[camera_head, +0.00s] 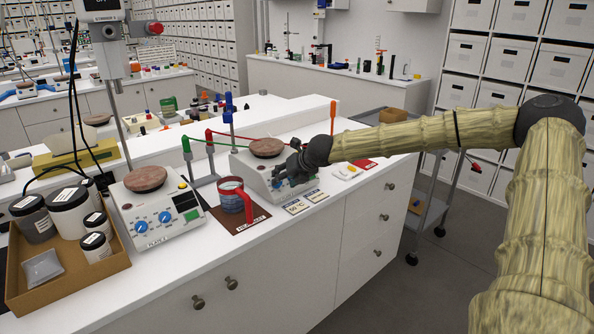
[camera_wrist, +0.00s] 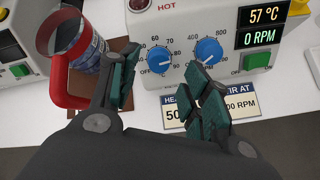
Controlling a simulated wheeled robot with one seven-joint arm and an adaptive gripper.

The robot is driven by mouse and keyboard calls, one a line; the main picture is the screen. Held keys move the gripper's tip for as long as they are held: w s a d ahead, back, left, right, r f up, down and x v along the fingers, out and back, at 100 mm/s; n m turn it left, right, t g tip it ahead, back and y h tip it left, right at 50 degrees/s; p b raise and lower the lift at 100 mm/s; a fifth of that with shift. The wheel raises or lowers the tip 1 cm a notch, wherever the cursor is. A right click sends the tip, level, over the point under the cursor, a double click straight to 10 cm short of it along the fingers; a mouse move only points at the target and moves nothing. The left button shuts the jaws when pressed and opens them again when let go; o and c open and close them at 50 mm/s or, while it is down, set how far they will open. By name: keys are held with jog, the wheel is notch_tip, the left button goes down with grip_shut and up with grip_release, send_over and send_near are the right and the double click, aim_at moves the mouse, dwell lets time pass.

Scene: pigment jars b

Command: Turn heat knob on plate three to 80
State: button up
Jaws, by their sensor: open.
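A white hot plate (camera_head: 258,180) with a round brown top stands under my gripper (camera_head: 284,172). In the wrist view its front panel (camera_wrist: 190,22) reads HOT, 57 °C and 0 RPM; no plate number is readable. The left blue knob (camera_wrist: 157,58) has a scale with OFF, 60, 70, 80 and 90. The right blue knob (camera_wrist: 208,51) is beside it, marked RPM. My gripper is open and empty. Its left finger is left of the left knob; its right fingertip lies between the knobs, low, overlapping the right knob's edge in view. I cannot tell whether it touches.
A red-handled jug (camera_head: 236,203) stands on a brown mat just left of the plate. Two sign cards (camera_head: 296,206) lie in front. Another hot plate (camera_head: 160,220) and a cardboard tray (camera_head: 68,284) of jars are further left. The counter's front edge is close.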

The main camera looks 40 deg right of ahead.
jog(key=v, duration=0.8)
dwell(0.4)
dwell(0.5)
